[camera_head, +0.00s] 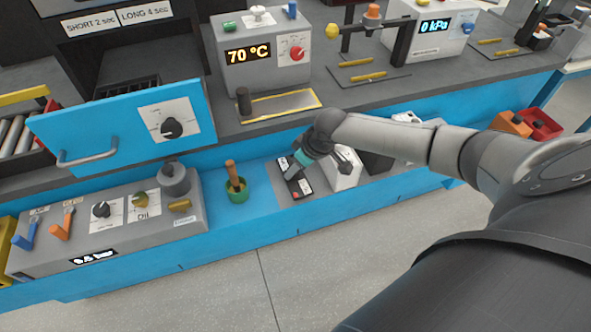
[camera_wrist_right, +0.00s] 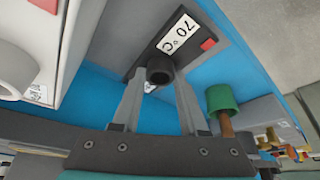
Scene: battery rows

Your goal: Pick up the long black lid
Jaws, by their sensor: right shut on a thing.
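The long black lid (camera_head: 304,189) is on the lower blue shelf, with a white label and a small red square on its top. In the right wrist view the lid (camera_wrist_right: 190,54) shows its label reading 70 °C and a round black knob (camera_wrist_right: 160,68). My right gripper (camera_wrist_right: 158,80) has its two fingers on either side of this knob and is shut on it. In the head view my right gripper (camera_head: 294,169) is over the lid and hides part of it. I cannot tell whether the lid is clear of the shelf. My left gripper is not in view.
A green cup (camera_head: 237,191) with a wooden-handled tool stands left of the lid. A white box (camera_head: 345,170) stands close on its right. The floor in front is clear.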

